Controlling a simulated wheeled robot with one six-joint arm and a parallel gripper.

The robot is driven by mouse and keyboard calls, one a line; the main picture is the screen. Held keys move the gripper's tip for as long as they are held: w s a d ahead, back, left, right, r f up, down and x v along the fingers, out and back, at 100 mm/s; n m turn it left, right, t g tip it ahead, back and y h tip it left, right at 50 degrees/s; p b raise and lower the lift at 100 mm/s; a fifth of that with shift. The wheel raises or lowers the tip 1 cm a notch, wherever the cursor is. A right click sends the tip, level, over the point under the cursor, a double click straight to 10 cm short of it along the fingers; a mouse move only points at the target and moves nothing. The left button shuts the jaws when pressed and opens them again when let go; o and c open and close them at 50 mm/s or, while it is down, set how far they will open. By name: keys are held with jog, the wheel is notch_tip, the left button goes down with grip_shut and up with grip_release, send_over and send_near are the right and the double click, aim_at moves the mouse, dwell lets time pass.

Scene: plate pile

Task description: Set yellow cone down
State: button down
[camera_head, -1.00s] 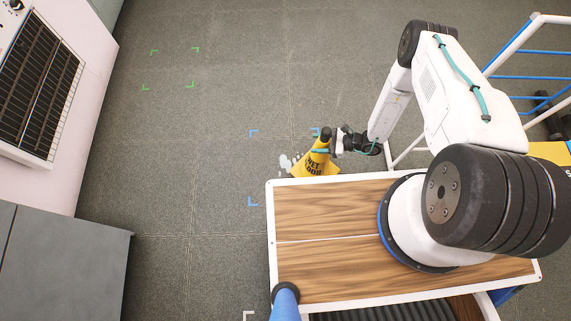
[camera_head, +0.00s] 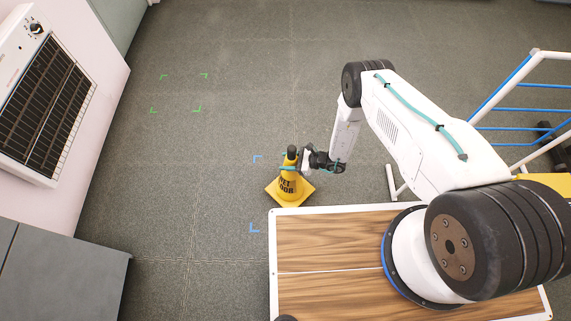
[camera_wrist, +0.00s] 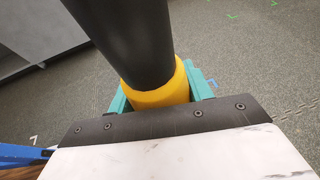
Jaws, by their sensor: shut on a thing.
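The yellow cone (camera_head: 289,188) has a black top, dark lettering and a square yellow base. It stands upright in the head view, just beyond the far edge of my wooden deck. My gripper (camera_head: 290,169) reaches it from the right and is shut on its upper part. In the wrist view the cone's black top (camera_wrist: 120,40) and a yellow band (camera_wrist: 160,93) sit between my teal fingers (camera_wrist: 160,95). I cannot tell whether the base touches the floor. Blue corner marks (camera_head: 256,193) lie on the floor at the cone's left; the marks on its right are hidden.
Green corner marks (camera_head: 180,92) lie on open grey floor at the upper left. A white wall with a heater panel (camera_head: 45,95) and a grey cabinet (camera_head: 60,260) line the left side. A blue and white rail frame (camera_head: 520,110) stands at the right.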

jog(key=shift+w+a+f, duration=0.1)
jog(key=shift+a+f, duration=0.1)
jog(key=shift+f, duration=0.7)
jog(key=shift+w+a+f, duration=0.1)
jog(key=shift+a+f, duration=0.1)
jog(key=shift+f, duration=0.65)
jog(key=c, duration=0.6)
grip_release()
